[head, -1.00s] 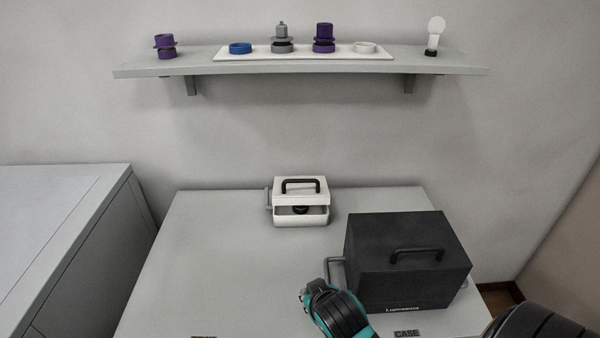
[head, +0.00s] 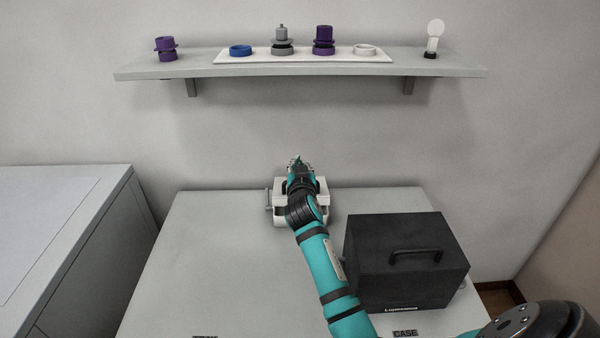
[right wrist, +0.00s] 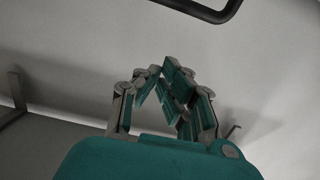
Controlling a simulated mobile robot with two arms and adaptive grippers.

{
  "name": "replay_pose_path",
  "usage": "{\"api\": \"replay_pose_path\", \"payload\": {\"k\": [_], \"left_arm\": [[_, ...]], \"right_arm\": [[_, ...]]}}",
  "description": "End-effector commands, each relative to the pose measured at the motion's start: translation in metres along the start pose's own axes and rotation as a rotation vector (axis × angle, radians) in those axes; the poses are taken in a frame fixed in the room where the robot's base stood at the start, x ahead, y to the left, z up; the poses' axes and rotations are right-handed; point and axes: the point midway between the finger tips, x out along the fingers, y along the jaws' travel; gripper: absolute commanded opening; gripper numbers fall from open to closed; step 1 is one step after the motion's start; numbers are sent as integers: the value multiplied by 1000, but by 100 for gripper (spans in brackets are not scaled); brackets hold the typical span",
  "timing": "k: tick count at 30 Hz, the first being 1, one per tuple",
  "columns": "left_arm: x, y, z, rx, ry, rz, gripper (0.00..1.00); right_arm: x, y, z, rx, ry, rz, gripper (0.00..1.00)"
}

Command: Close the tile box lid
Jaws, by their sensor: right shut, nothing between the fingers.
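The small white tile box (head: 321,214) stands at the back middle of the table. My right arm covers its middle and most of the lid, so how far the lid (head: 322,188) is open cannot be told. My right gripper (head: 294,163) appears over the top of the box in the head view, with its fingers shut and empty. In the right wrist view the fingers (right wrist: 166,72) come together, and part of a black handle (right wrist: 205,12) shows beyond them at the top, apart from the fingers. My left gripper is not in view.
A large black case (head: 410,262) with a handle stands close to the right of my right arm. A wall shelf (head: 150,72) above holds a white tray (head: 303,58), purple and grey parts and a white bulb-like piece (head: 434,35). The table's left side is clear.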

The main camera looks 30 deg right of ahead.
Motion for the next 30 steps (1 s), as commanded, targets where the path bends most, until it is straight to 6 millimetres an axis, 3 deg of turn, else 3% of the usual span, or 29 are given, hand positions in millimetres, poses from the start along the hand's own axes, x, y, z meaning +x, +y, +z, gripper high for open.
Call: {"api": "replay_pose_path", "payload": {"k": [6,9,15,26,30], "left_arm": [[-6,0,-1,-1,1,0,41],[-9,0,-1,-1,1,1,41],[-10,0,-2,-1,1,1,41],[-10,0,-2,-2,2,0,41],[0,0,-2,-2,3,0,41]], "right_arm": [[41,0,0,-1,-3,0,0],[31,0,20,-2,-6,-1,0],[25,0,36,0,-3,0,0],[24,0,39,0,-2,-1,0],[25,0,43,0,7,-1,0]]}}
